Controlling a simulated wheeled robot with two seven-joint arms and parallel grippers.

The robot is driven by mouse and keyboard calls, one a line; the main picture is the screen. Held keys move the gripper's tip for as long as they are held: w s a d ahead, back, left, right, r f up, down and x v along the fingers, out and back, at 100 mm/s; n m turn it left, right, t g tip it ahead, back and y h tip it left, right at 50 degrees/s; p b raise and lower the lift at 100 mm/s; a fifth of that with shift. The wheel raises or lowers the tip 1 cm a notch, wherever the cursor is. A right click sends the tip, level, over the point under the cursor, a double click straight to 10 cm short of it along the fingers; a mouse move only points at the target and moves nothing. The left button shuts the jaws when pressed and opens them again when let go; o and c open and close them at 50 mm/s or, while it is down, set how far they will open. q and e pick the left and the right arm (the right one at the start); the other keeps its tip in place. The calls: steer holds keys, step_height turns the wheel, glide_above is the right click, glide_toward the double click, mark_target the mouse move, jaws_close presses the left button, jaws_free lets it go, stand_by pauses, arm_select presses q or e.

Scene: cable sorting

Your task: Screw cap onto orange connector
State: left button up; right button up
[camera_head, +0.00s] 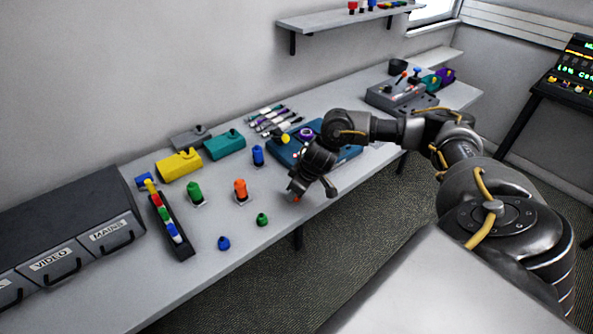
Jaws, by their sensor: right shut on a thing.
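The orange connector (240,189) stands upright on a small pale base on the table, left of my right gripper. My right gripper (311,192) is low over the table's front part and is shut on a small orange-red cap (296,198), of which only a little shows between the fingers. The cap is apart from the orange connector. My left gripper is not in view.
Green (194,193) and blue (258,155) connectors stand nearby. A blue cap (223,243) and a green cap (262,219) lie near the table's front edge. A black rack (184,249) of coloured pieces is at left. A teal tray (283,154) lies behind my gripper.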

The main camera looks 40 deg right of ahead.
steer(key=s+a+r+p, duration=0.3)
steer(key=s+a+r, duration=0.5)
steer(key=a+r, duration=0.3)
steer(key=shift+a+r+p, duration=0.25)
steer(key=shift+a+p, duration=0.05)
steer(key=shift+a, duration=0.05)
steer(key=shift+w, duration=0.1)
steer(key=w+a+r+n+b, duration=0.1)
steer(key=a+r+b, duration=0.1)
steer(key=a, duration=0.3)
steer(key=shift+w+r+n+y, duration=0.15)
steer(key=shift+r+n+y, duration=0.15)
steer(key=shift+r, duration=0.45)
